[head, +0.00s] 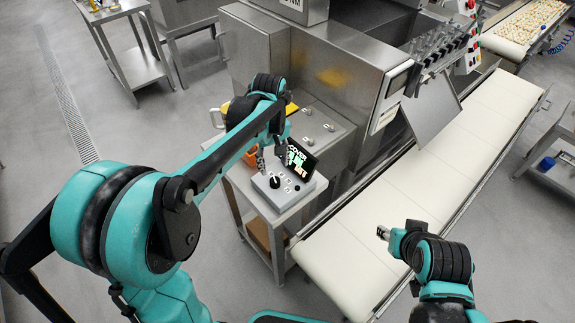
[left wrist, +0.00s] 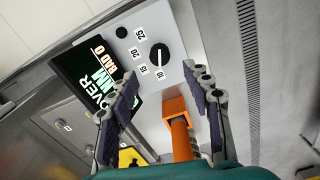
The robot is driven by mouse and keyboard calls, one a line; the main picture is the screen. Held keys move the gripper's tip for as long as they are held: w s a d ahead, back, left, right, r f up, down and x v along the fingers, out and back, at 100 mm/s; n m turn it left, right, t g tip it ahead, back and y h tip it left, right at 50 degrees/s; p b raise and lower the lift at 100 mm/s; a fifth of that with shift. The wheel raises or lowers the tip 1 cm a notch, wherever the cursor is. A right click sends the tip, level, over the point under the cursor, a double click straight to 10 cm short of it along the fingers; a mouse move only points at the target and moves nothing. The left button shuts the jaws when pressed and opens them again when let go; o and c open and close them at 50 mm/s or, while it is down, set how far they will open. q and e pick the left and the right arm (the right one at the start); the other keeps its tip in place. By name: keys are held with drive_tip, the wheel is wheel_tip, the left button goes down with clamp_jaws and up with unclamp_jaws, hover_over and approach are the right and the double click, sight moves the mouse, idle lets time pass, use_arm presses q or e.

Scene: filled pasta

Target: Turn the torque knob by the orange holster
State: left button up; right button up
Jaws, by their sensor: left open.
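The black torque knob (head: 275,182) sits on a grey control box (head: 268,196). In the left wrist view the knob (left wrist: 158,57) has a white pointer line that seems to face the 10, with labels 10, 15, 20 and 25 around it. The orange holster (left wrist: 176,108) is beside the box; in the head view it (head: 250,157) is partly hidden by my left arm. My left gripper (head: 271,160) is open above the box. In the left wrist view its fingers (left wrist: 160,73) point toward the knob without visibly holding it. My right gripper (head: 384,233) is over the conveyor, its jaws unclear.
A tilted dark screen (head: 298,158) with "OVER" text stands right behind the knob. A black button (left wrist: 121,32) is near the dial. A white conveyor (head: 370,230) runs to the right, and a steel machine (head: 325,75) stands behind. The floor at the left is clear.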

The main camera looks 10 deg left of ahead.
sight(275, 180)
use_arm(q)
drive_tip(key=shift+w+d+f, duration=0.1)
drive_tip(key=shift+f, duration=0.2)
wheel_tip(275, 180, down, 7)
drive_tip(key=b, duration=0.3)
drive_tip(key=shift+f, duration=0.1)
clamp_jaws()
